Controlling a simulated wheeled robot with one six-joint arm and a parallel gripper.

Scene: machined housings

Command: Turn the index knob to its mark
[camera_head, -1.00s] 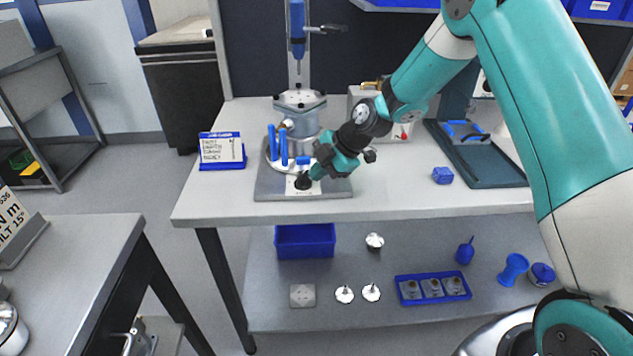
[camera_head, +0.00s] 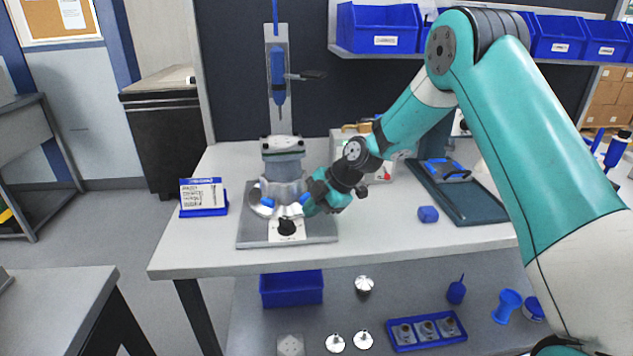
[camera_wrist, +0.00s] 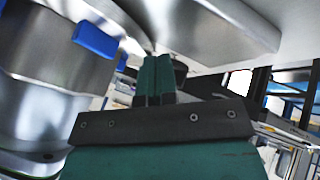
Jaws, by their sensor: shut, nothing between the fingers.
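The index knob (camera_head: 287,227) is a small black knob on a white plate at the front of the grey fixture base (camera_head: 320,228). Its pointer and mark are too small to read. My gripper (camera_head: 306,207) is shut and empty, just above and to the right of the knob in the head view. In the wrist view my teal fingers (camera_wrist: 157,80) are together. A dark round part (camera_wrist: 179,70) shows just behind their tips; I cannot tell whether it is the knob or whether they touch it. The metal housing (camera_head: 284,168) stands behind the knob and shows large at left in the wrist view (camera_wrist: 45,75).
A blue sign holder (camera_head: 204,198) stands left of the fixture. The table front between knob and block is clear.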

